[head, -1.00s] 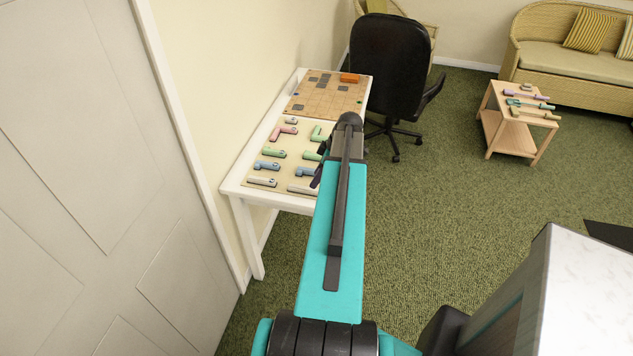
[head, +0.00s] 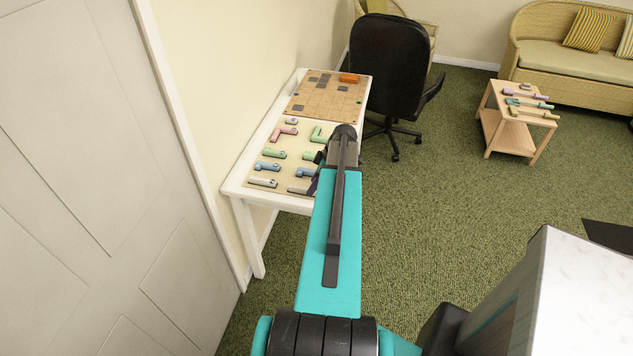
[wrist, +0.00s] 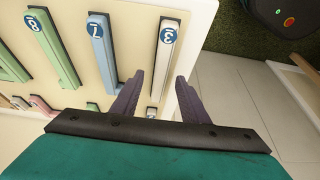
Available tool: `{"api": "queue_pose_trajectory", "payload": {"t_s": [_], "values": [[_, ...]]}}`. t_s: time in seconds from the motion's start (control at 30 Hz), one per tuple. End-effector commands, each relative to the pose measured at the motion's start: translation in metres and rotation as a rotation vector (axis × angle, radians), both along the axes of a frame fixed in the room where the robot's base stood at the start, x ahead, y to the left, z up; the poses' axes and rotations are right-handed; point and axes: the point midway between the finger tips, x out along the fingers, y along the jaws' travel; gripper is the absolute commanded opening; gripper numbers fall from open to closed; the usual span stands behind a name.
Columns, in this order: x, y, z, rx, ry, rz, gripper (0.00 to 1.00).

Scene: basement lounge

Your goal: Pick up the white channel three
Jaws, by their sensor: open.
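The white channel three (wrist: 165,62) is a long pale trough with a round blue "3" label at one end. It lies near the table's edge in the wrist view. In the head view it is the white piece (head: 298,190) in the front row, nearer the arm, its right end partly hidden. My gripper (wrist: 160,76) is open and empty. Its two dark fingers appear on either side of the channel in the wrist view, but I cannot tell their height above it. In the head view my arm hides most of the gripper.
A blue channel (wrist: 102,50) and a green channel (wrist: 53,45) lie beside it. Another white piece (head: 263,183) lies to its left on the white table (head: 232,187). A gridded board (head: 325,98) is farther back. A black chair (head: 388,62) stands beside the table.

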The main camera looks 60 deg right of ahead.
Motion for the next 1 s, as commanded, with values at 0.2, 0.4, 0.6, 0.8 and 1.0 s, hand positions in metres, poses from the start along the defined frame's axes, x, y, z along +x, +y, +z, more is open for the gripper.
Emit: {"api": "queue_pose_trajectory", "payload": {"t_s": [0.2, 0.4, 0.6, 0.8, 1.0], "values": [[0.007, 0.002, -0.016, 0.001, 0.000, 0.000, 0.41], [0.009, 0.003, -0.023, 0.001, 0.000, 0.001, 0.41], [0.009, 0.003, -0.023, 0.000, 0.000, 0.001, 0.41], [0.009, 0.003, -0.023, 0.000, 0.000, 0.001, 0.41], [0.009, 0.003, -0.023, 0.000, 0.000, 0.001, 0.24]]}}
